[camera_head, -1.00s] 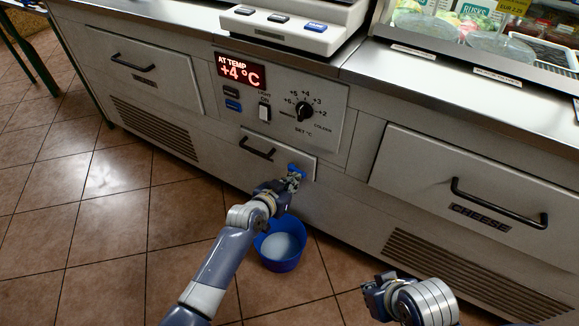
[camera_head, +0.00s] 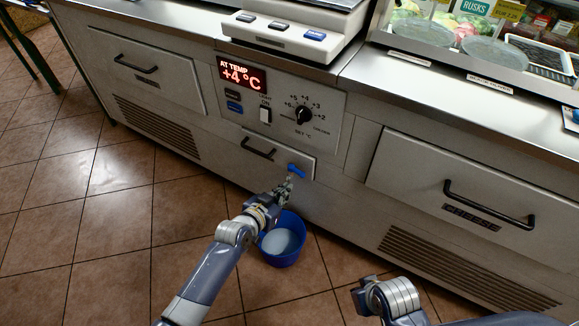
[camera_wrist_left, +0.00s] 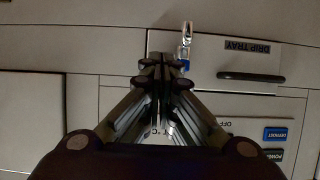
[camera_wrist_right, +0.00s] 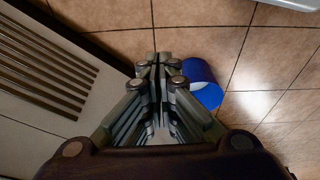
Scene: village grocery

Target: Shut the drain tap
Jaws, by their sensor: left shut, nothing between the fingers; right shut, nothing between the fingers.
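The drain tap has a blue lever (camera_head: 296,170) and sits at the right end of the small drip tray front (camera_head: 240,152). The lever lies roughly crosswise, along the panel, in the head view. In the left wrist view the tap (camera_wrist_left: 186,50) shows just beyond the fingertips, with a metal spout. My left gripper (camera_head: 287,184) is shut and empty, just below the lever in the head view; they look apart. It partly hides the spout there. My right gripper (camera_wrist_right: 157,62) is shut and empty, away from the tap, at the lower right of the head view.
A blue bucket (camera_head: 268,250) with a pale inside stands on the tiled floor below the tap. The control panel (camera_head: 325,112) with knob and switches is above. The cheese drawer (camera_head: 410,185) with a projecting handle is to the right. Floor at left is clear.

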